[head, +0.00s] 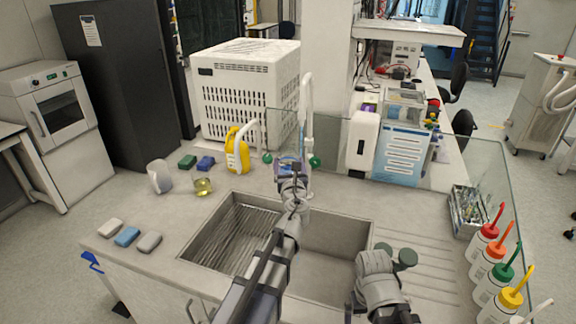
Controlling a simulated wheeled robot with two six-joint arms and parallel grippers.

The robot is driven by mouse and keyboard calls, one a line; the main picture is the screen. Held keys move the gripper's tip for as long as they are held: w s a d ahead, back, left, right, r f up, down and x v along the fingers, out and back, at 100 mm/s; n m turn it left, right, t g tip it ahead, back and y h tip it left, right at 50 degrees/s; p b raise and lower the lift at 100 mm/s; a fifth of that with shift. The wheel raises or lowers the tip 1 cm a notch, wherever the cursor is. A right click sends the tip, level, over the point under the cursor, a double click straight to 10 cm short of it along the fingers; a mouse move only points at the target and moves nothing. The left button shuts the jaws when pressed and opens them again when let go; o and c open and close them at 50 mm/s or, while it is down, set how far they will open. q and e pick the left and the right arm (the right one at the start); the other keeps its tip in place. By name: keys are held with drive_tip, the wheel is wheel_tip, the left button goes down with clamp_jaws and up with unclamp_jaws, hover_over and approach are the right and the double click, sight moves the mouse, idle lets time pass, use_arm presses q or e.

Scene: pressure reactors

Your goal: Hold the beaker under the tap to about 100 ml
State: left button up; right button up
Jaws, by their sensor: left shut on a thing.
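The white tap (307,112) rises behind the sink, with green knobs at its foot. My left gripper (290,163) is at the tap, over the back edge of the sink, and is shut on a small clear thing, seemingly the beaker. It is mostly hidden by the gripper, so its fill level and any water stream cannot be made out. The steel sink (338,232) lies below my left arm.
On the counter left of the sink stand a pale container (160,177), a small vessel with yellow content (203,187) and a yellow bottle (236,150). Several sponges (127,236) lie front left. Wash bottles (497,270) and a glass panel (492,180) line the right.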

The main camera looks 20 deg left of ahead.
use_arm(q)
drive_tip(key=shift+w, duration=0.1)
drive_tip(key=w+d, duration=0.2)
drive_tip(key=w, duration=0.5)
drive_tip(key=shift+w, duration=0.4)
idle(5.8)
drive_tip(key=s, duration=0.3)
drive_tip(key=s+a, duration=0.1)
drive_tip(key=s, duration=0.2)
drive_tip(key=s+a, duration=0.1)
drive_tip(key=s, duration=0.2)
drive_tip(key=shift+a, duration=0.15)
